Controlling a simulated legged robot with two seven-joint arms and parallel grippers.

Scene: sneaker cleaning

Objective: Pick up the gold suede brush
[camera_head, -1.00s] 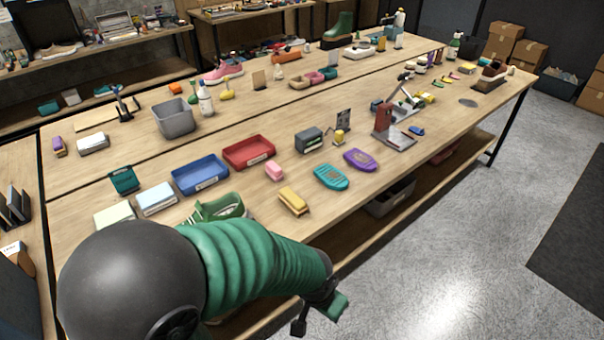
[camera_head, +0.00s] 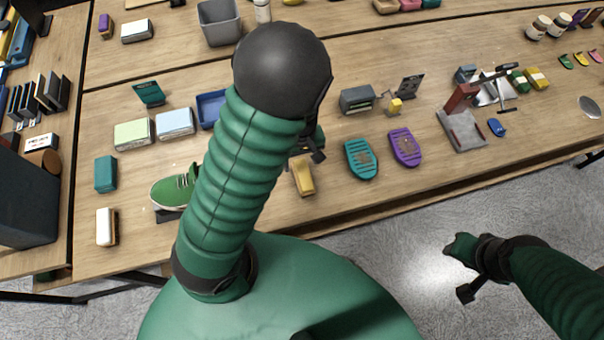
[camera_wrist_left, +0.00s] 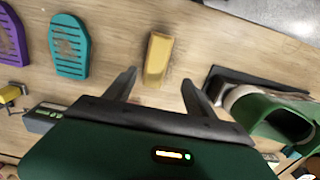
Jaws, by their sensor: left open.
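The gold suede brush (camera_head: 302,177) lies on the workbench near its front edge, below my left gripper (camera_head: 310,150) in the head view. In the left wrist view the brush (camera_wrist_left: 158,58) lies between and just beyond the fingertips of my left gripper (camera_wrist_left: 159,79). The left fingers are spread, empty and apart from the brush. In the head view my left arm hides part of the bench and the gripper is partly covered. My right gripper (camera_head: 468,272) hangs over the floor in front of the bench, away from the brush; its jaws are unclear.
A green sneaker (camera_head: 174,190) stands left of the brush, partly behind my left arm. A grey box (camera_head: 357,99) sits behind. Bare wood surrounds the gold brush.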

